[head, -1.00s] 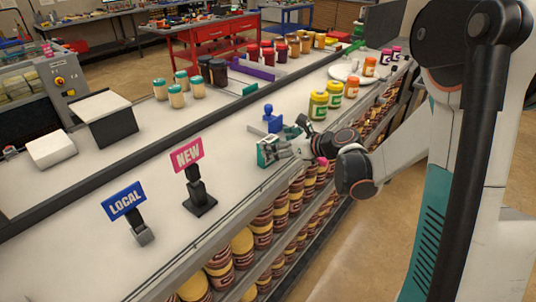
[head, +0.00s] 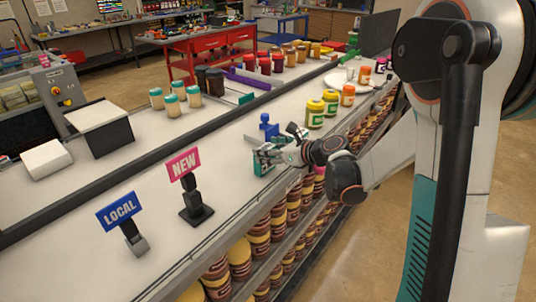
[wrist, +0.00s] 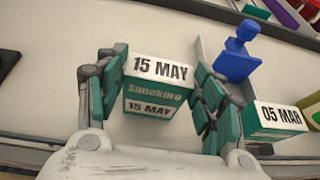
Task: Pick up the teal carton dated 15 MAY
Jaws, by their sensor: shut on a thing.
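The teal carton with a white top dated 15 MAY (wrist: 155,88) is between the two fingers of my gripper (wrist: 158,95) in the wrist view, touching both sides. My gripper (head: 266,156) also shows in the head view, reaching left over the white counter, shut on this carton (head: 262,168). The fingers cover part of it there. I cannot tell whether it is clear of the counter. A second teal carton, dated 05 MAR (wrist: 275,120), stands just right of the right finger in the wrist view.
A blue knobbed object (wrist: 238,55) stands beyond the right finger, near the second carton. Green-yellow jars (head: 315,114) stand farther back along the counter (head: 75,225). The NEW sign (head: 184,164) and LOCAL sign (head: 117,212) stand in front to the left.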

